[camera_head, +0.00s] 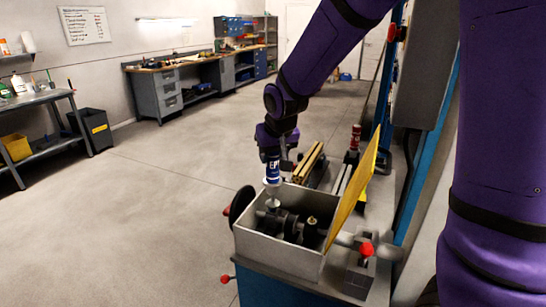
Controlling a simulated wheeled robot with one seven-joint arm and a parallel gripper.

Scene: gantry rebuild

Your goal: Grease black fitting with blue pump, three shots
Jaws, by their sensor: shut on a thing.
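The blue pump (271,168), with white lettering and a pale lower end, hangs upright below my gripper (276,147). My gripper is shut on it, though the fingers are small and partly hidden. The pump is over the left back part of an open grey housing (282,256). A pale round part (273,203) shows just below the pump; I cannot tell whether they touch. Dark shaft parts (288,224) lie inside the housing, with a small brass-coloured fitting (311,220) on them at the right. I cannot make out which fitting is black.
A raised yellow lid (352,200) stands along the housing's right side. A red pump (354,140) stands behind it. A red-knobbed handle (366,249) sticks out at front right. A blue machine frame (384,110) rises at right. The floor to the left is clear.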

